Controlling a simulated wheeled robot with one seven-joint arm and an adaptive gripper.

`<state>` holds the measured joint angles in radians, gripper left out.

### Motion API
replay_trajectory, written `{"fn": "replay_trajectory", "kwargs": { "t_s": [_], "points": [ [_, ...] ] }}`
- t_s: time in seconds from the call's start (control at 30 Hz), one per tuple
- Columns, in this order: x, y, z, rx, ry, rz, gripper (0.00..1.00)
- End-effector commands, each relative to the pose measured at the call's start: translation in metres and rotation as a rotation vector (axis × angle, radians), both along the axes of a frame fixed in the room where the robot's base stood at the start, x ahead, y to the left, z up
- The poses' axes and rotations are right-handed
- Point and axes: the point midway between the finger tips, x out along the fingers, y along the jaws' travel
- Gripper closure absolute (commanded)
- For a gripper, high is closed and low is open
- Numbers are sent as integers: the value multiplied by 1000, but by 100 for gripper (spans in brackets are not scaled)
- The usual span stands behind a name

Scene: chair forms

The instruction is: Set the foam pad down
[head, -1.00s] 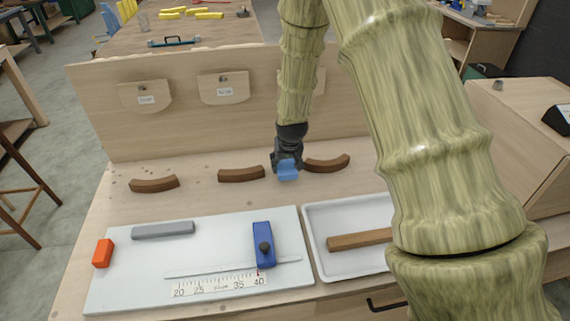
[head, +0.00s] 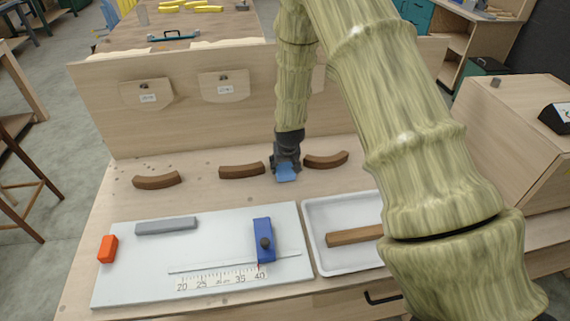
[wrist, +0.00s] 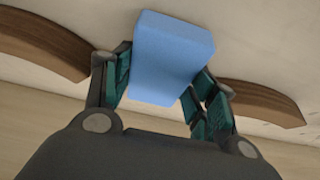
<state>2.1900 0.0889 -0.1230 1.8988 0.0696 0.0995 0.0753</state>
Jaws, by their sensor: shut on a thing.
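The foam pad (head: 286,173) is a small light-blue block. My gripper (head: 285,166) is shut on it, low over the wooden bench between two curved brown pieces. In the wrist view the foam pad (wrist: 172,58) sits between the two teal-lined fingers (wrist: 156,88). I cannot tell whether its underside touches the bench.
Curved brown pieces lie left (head: 241,171) and right (head: 326,160) of the gripper, another (head: 157,180) farther left. In front are a white board (head: 215,242) with a blue slider (head: 263,240), grey bar (head: 166,226) and orange block (head: 107,249), and a white tray (head: 318,254) holding a wooden bar (head: 354,236). An upright panel (head: 185,122) stands behind.

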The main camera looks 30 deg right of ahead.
Motion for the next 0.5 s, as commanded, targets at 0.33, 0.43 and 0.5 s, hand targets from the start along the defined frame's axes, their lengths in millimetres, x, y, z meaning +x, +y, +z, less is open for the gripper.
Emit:
{"fn": "replay_trajectory", "kwargs": {
  "t_s": [0.33, 0.43, 0.5],
  "points": [
    [0, 0, -2, 0, 0, 0, 21],
    [0, 0, -2, 0, 0, 0, 21],
    [0, 0, -2, 0, 0, 0, 21]
  ]
}}
